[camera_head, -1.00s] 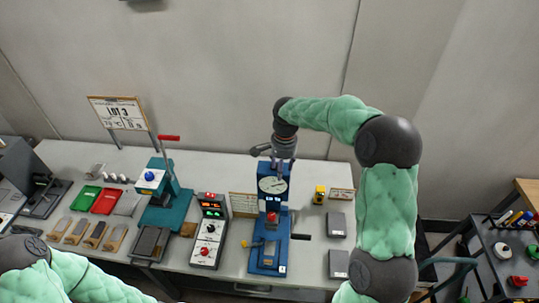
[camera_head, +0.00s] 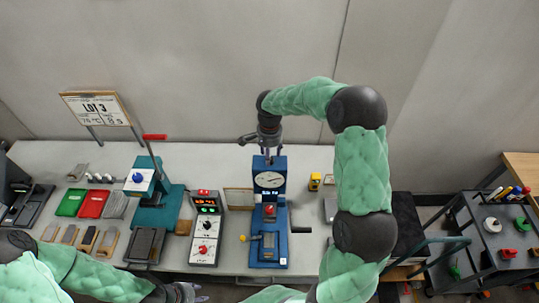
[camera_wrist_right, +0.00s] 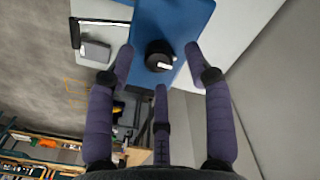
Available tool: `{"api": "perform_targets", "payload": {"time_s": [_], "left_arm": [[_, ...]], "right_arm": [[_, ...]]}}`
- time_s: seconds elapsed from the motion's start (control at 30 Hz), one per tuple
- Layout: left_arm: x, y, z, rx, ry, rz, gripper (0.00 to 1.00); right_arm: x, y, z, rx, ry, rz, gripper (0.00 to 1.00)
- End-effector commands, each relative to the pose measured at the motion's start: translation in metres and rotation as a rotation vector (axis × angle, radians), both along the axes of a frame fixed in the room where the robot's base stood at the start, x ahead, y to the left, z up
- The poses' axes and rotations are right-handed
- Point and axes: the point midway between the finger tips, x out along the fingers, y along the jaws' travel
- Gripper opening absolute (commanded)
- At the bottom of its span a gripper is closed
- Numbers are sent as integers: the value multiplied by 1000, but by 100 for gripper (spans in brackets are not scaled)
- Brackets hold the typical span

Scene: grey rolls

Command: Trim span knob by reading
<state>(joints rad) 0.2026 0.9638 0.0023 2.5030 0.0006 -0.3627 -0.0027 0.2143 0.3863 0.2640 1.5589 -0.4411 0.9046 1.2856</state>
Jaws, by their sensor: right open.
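A blue instrument (camera_head: 268,240) with a round white dial and needle (camera_head: 269,180) stands at the middle of the table; I cannot read its figures. In the right wrist view a black knob (camera_wrist_right: 157,52) with a white mark sits on a blue face. My right gripper (camera_head: 268,154) is above the instrument's top, pointing down. Its three purple fingers are spread around the knob, apart from it and empty. My left gripper (camera_head: 187,292) is low at the bottom edge, partly cut off; its finger state is unclear.
A grey control box (camera_head: 207,228) with red and green displays stands left of the instrument. A teal lever press (camera_head: 158,205), red and green trays and a LOT 3 sign (camera_head: 96,107) are further left. A yellow item (camera_head: 314,182) is right. A dark cart (camera_head: 490,240) stands beyond the table.

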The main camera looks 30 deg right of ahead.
Motion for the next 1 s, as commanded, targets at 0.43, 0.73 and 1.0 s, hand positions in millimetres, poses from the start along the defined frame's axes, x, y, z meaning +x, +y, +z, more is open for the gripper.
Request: {"api": "perform_targets", "payload": {"time_s": [0.43,0.73,1.0], "left_arm": [[0,0,4,0,1,0,40],[0,0,4,0,1,0,40],[0,0,2,0,1,0,40]], "right_arm": [[0,0,-19,1,0,-1,53],[0,0,-18,1,0,-1,0],[0,0,-19,1,0,15,0]]}}
